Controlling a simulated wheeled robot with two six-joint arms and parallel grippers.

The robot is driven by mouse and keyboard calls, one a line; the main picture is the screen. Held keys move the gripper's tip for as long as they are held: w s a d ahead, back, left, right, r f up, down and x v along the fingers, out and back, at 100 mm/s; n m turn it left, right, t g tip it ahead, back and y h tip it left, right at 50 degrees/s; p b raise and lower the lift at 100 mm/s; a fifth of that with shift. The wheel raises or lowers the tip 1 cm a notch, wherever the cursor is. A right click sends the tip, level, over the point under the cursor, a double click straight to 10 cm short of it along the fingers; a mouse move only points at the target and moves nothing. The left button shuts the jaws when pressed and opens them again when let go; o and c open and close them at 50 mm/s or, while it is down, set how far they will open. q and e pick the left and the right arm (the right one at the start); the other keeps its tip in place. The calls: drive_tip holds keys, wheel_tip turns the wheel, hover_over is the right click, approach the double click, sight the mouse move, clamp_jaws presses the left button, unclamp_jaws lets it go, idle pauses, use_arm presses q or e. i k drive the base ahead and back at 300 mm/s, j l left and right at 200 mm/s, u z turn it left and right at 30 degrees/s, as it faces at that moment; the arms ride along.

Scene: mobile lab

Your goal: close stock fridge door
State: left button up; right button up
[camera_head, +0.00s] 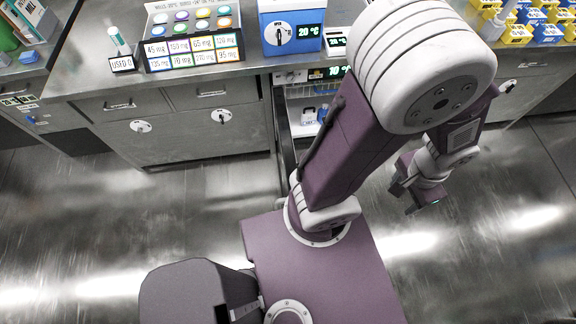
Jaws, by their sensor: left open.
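The stock fridge (302,105) is built in under the bench, with a green 10 °C display at its top. Its inside shows, with a white wire shelf and small white and blue items. Its door (284,135) appears as a dark upright panel seen nearly edge-on, standing open out from the left side of the opening. My left arm crosses in front and hides the right part of the fridge. My left gripper (413,198) is open and empty over the floor, to the right of the door and apart from it. My right gripper is not in view.
Grey drawers and cupboards (190,130) lie left of the fridge. The bench top holds a box of labelled coloured caps (193,42), a blue 20 °C device (290,30) and yellow and blue blocks (520,30). The metal floor (90,220) in front is clear.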

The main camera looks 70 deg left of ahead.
sight(286, 151)
drive_tip(key=k+j+u, duration=0.25)
drive_tip(key=k, duration=0.15)
drive_tip(key=k+j+u, duration=0.3)
drive_tip(key=k+u, duration=0.1)
drive_tip(key=u, duration=0.3)
drive_tip(key=j+u, duration=0.15)
drive_tip(key=u, duration=0.25)
drive_tip(key=k+j+u, duration=0.1)
drive_tip(key=u, duration=0.3)
drive_tip(key=i+l+u, duration=0.15)
drive_tip(key=l+u, duration=0.15)
